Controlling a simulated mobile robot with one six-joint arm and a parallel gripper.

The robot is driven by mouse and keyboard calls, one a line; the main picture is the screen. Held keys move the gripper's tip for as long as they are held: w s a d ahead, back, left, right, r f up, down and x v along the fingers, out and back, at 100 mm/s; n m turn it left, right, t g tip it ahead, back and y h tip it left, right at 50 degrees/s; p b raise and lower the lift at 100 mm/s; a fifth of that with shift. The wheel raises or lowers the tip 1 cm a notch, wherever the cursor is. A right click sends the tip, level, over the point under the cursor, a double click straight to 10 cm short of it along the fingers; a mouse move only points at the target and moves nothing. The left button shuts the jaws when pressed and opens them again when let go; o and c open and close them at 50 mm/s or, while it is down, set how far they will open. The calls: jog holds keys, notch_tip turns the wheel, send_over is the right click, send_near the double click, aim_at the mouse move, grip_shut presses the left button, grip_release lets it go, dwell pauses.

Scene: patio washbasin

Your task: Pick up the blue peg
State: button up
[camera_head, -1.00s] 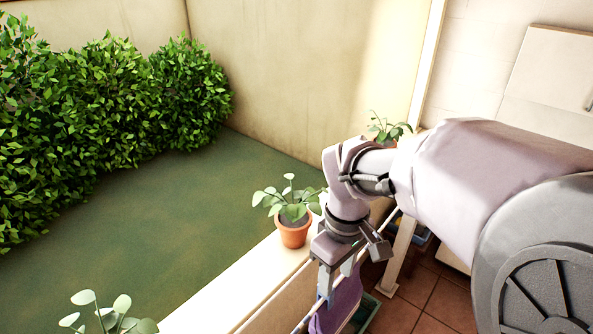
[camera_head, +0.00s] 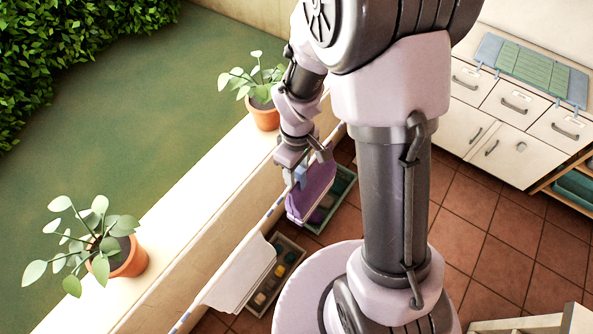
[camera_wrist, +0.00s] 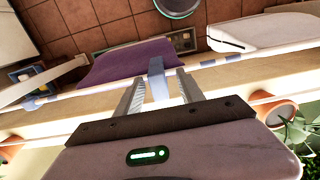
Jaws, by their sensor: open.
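A blue peg (camera_wrist: 157,76) stands on the clothesline at the upper edge of a hanging purple cloth (camera_wrist: 125,62) in the wrist view. My gripper (camera_wrist: 158,84) is open, with one finger on each side of the peg. Gaps show between the fingers and the peg. In the head view, my gripper (camera_head: 296,177) is at the line above the purple cloth (camera_head: 312,194), beside the low wall. My wrist partly hides the peg there.
A white cloth (camera_head: 238,275) hangs nearer on the line. Crates (camera_head: 277,270) stand on the tiled floor below. Potted plants (camera_head: 129,257) (camera_head: 264,115) stand on the wall ledge (camera_head: 190,215). A cabinet (camera_head: 515,110) is at the right.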

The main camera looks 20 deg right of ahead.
grip_shut()
